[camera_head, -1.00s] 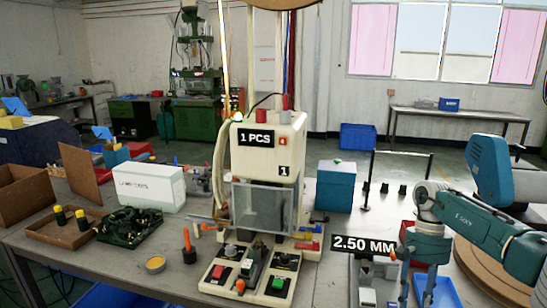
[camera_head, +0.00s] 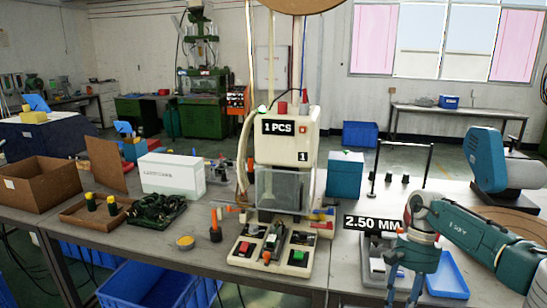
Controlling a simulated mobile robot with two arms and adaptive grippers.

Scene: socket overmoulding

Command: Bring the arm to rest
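My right arm (camera_head: 470,228) comes in from the right over the right part of the workbench (camera_head: 345,268). My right gripper (camera_head: 403,292) points down at the lower edge of the view, beside the blue tray (camera_head: 450,275). Its two fingers look apart with nothing seen between them; the tips are close to the picture edge. My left arm and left gripper are not in view. The moulding machine (camera_head: 287,150), with a "1 PCS" display and a clear guard, stands left of the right gripper.
A "2.50 MM" display (camera_head: 370,222) stands just left of the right gripper. A teal box (camera_head: 345,177) and a blue-grey machine (camera_head: 492,160) are behind. A white box (camera_head: 171,175) and cardboard box (camera_head: 42,183) stand left. A blue bin (camera_head: 150,284) is below the bench front.

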